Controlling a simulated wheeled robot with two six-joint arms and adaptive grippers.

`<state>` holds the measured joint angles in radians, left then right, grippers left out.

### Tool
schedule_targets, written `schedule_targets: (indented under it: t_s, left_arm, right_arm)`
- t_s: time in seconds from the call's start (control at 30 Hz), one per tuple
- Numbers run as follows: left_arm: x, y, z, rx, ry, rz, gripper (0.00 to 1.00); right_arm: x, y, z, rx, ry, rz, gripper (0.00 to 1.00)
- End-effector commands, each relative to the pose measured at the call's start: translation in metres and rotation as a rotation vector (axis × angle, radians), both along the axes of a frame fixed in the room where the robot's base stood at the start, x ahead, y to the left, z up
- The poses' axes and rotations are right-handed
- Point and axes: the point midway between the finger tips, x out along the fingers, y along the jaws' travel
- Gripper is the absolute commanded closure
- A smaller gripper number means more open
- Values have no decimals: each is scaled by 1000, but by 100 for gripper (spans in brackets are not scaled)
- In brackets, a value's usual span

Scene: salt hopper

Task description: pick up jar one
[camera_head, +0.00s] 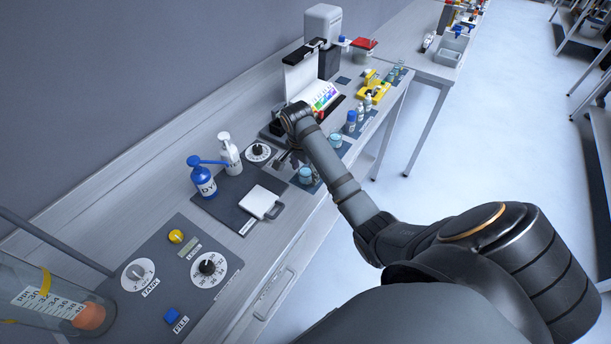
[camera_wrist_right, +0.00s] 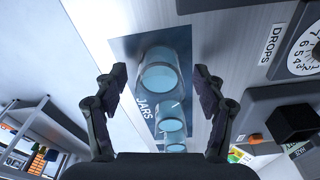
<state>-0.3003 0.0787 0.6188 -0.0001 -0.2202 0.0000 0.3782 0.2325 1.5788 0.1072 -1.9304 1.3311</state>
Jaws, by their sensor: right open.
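Clear glass jars with pale blue liquid stand in a row on a dark mat marked JARS (camera_wrist_right: 143,106). In the right wrist view the nearest jar (camera_wrist_right: 160,78) lies between the fingertips in the picture, with further jars (camera_wrist_right: 171,124) behind it. No number shows on any jar, so I cannot tell which is jar one. In the head view one jar (camera_head: 306,175) stands beside my right gripper (camera_head: 289,160), and another (camera_head: 335,142) is farther along. My right gripper (camera_wrist_right: 160,72) is open, with nothing held between its fingers. My left gripper is out of view.
A blue pump bottle (camera_head: 204,180) and a white pump bottle (camera_head: 229,155) stand left of the gripper.

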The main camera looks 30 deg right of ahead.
Motion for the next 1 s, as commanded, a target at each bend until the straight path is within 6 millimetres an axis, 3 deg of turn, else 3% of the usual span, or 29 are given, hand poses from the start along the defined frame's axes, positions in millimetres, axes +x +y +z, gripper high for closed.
schedule_targets:
  t_s: [0.3,0.77,1.0]
  left_arm:
    - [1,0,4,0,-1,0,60]
    - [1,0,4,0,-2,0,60]
    - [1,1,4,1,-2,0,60]
  right_arm:
    - [0,-1,-10,0,1,0,30]
    - [0,-1,-10,0,0,1,91]
    - [0,-1,-10,-1,0,0,92]
